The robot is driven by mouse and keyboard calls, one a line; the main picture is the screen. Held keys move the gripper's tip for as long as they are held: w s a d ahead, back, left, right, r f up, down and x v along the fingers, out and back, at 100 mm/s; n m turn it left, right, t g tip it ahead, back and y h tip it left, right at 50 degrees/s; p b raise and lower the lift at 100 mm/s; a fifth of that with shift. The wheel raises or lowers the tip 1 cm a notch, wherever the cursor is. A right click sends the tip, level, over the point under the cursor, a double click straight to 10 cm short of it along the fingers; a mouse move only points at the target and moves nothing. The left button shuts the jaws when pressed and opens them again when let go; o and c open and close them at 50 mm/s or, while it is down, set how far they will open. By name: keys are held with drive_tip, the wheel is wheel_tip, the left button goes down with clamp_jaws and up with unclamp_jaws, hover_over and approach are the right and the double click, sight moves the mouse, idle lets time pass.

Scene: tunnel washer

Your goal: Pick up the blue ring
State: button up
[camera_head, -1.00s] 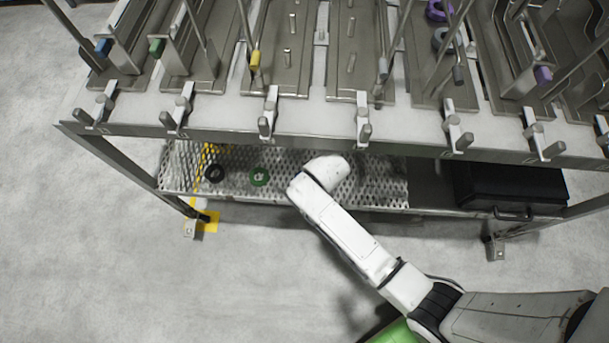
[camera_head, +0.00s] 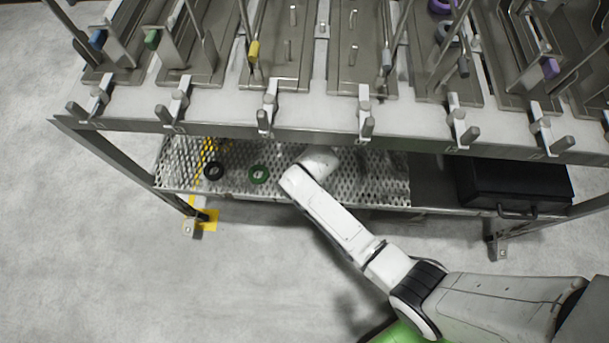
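No blue ring can be made out in this view. My white arm reaches from the lower right under the upper deck to the lower perforated shelf (camera_head: 385,180). My gripper is hidden, so its fingers and anything between them cannot be seen. A green ring (camera_head: 250,174) and a black ring (camera_head: 206,171) lie on the lower shelf, left of my arm's far end. A small blue piece (camera_head: 98,39) shows on the upper deck at the far left; it does not look like a ring.
The upper deck (camera_head: 215,117) overhangs the lower shelf, with pegs along its front edge. A black case (camera_head: 515,184) stands at the shelf's right. A purple ring (camera_head: 433,4) and a grey ring (camera_head: 440,36) are at the upper right. The floor in front is clear.

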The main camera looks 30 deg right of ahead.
drive_tip(key=c, duration=1)
drive_tip(key=shift+r, duration=0.1)
drive_tip(key=shift+r, duration=0.5)
drive_tip(key=shift+s+a+r+p, duration=0.2)
drive_tip(key=shift+s+r+p, duration=0.1)
drive_tip(key=shift+r, duration=0.3)
drive_tip(key=shift+s+a+r+p, duration=0.15)
drive_tip(key=shift+s+r+p, duration=0.1)
drive_tip(key=shift+r, duration=0.3)
drive_tip(key=s+a, duration=1)
drive_tip(key=s, duration=0.3)
drive_tip(key=shift+s+p, duration=0.25)
drive_tip(key=shift+p, duration=0.05)
